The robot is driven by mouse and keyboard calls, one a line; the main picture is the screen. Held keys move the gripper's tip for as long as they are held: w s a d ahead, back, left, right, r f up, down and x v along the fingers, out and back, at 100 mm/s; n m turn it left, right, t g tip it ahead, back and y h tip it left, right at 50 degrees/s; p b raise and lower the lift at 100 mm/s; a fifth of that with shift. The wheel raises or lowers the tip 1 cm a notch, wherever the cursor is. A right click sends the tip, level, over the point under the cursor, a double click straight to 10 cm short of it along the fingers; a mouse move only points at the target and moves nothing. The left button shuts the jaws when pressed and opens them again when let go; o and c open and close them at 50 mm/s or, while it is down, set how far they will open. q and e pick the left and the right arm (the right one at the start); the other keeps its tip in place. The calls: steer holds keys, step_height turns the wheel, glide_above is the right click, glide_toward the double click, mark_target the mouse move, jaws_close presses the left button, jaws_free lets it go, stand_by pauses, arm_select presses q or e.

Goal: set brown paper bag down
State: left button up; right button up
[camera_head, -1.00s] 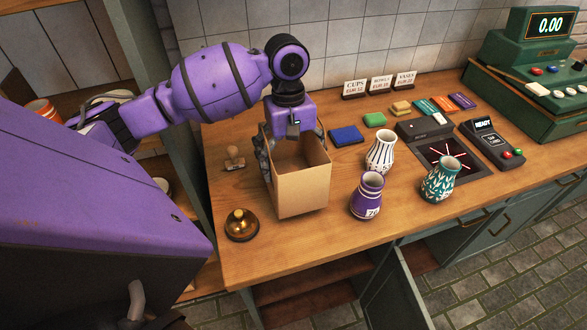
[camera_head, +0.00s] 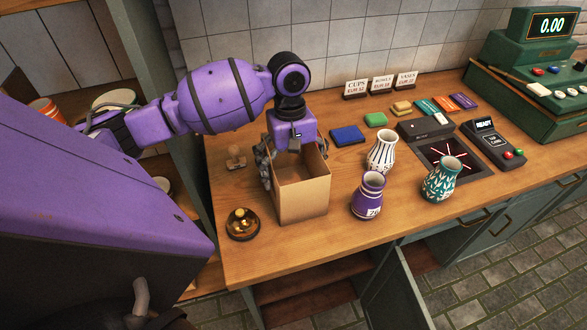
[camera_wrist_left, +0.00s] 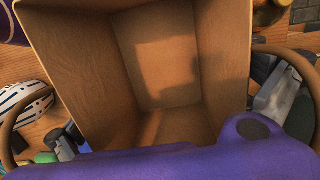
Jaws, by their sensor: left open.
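The brown paper bag (camera_head: 303,198) stands upright and open-topped on the left part of the wooden counter. My left gripper (camera_head: 290,152) is above the bag, pointing down, with its fingers spread at the bag's upper sides. In the left wrist view, the bag's bare inside (camera_wrist_left: 165,65) faces the camera and looks empty. One finger shows on each side of the bag, near its curved brown handles (camera_wrist_left: 12,125). Whether the fingers touch the handles cannot be told. My right gripper is out of view.
A brass bell (camera_head: 242,223) stands left of the bag, with a wooden stamp (camera_head: 236,157) behind it. A purple vase (camera_head: 369,197), a striped vase (camera_head: 382,153) and a green vase (camera_head: 441,178) stand to the right. A blue pad (camera_head: 347,135) lies behind.

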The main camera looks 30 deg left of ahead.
arm_select(q)
step_height(320, 180, up, 12)
steer(key=a, duration=0.1)
steer(key=shift+w, duration=0.45)
steer(key=shift+r, duration=0.15)
